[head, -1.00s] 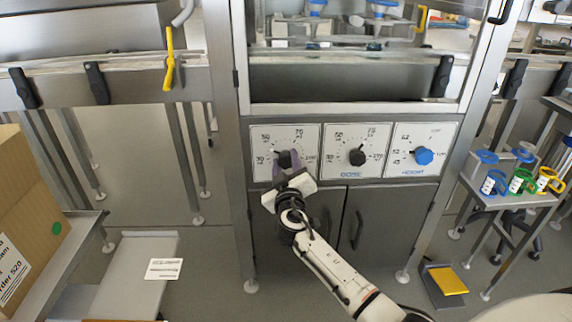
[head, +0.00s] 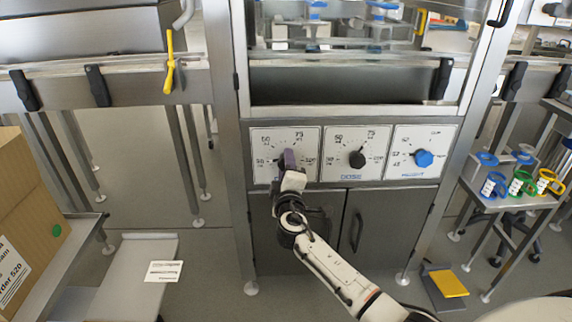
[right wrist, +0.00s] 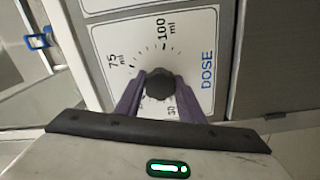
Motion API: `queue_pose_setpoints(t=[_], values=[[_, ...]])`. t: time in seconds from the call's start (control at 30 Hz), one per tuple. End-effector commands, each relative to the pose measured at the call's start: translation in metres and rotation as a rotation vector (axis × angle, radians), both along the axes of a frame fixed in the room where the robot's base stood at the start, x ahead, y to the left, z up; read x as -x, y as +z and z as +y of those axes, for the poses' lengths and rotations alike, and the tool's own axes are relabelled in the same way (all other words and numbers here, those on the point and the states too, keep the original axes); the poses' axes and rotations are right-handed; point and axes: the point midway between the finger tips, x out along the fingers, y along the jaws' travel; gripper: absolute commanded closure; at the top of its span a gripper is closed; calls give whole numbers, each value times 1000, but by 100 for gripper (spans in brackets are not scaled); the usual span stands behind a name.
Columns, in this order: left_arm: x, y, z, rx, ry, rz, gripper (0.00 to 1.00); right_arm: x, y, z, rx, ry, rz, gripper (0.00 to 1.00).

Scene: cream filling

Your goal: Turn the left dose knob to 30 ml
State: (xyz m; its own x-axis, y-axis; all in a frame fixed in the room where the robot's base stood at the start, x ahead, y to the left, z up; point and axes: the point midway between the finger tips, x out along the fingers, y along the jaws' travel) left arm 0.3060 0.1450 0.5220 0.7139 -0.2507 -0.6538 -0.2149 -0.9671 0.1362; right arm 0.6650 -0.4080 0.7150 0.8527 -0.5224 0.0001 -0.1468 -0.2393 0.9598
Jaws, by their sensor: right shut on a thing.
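The left dose knob is a dark round knob on a white dial panel (head: 262,140) at the left of a row of three. In the right wrist view the knob (right wrist: 159,84) sits between my purple fingers, and the dial shows 75 ml and 100 ml marks. A further label below the knob is partly hidden. My right gripper (head: 287,160) is shut on this knob, its fingers seen nearly edge-on in the head view, where they cover most of it. I cannot make out the knob's pointer. My left gripper is not in view.
A second dial with a black knob (head: 357,159) and a third with a blue knob (head: 424,159) stand to the right. Grey cabinet doors (head: 372,222) lie below. A side table holds coloured cups (head: 520,182); a cardboard box (head: 30,225) is at the left.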

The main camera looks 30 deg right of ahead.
Motion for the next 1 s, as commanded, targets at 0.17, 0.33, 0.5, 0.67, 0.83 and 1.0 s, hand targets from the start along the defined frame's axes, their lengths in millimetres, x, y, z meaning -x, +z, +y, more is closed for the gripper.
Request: queue_pose_setpoints(t=[0.17,0.33,0.5,0.67,0.83,1.0], values=[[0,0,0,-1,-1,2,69,0,-2,0,18,0,13,87],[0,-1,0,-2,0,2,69,1,-2,0,21,0,16,87],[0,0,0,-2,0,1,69,1,-2,0,20,-1,16,87],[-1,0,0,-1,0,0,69,1,-2,0,19,0,14,46],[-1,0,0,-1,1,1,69,0,-1,0,19,-1,13,46],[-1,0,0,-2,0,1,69,3,-1,2,19,0,13,46]])
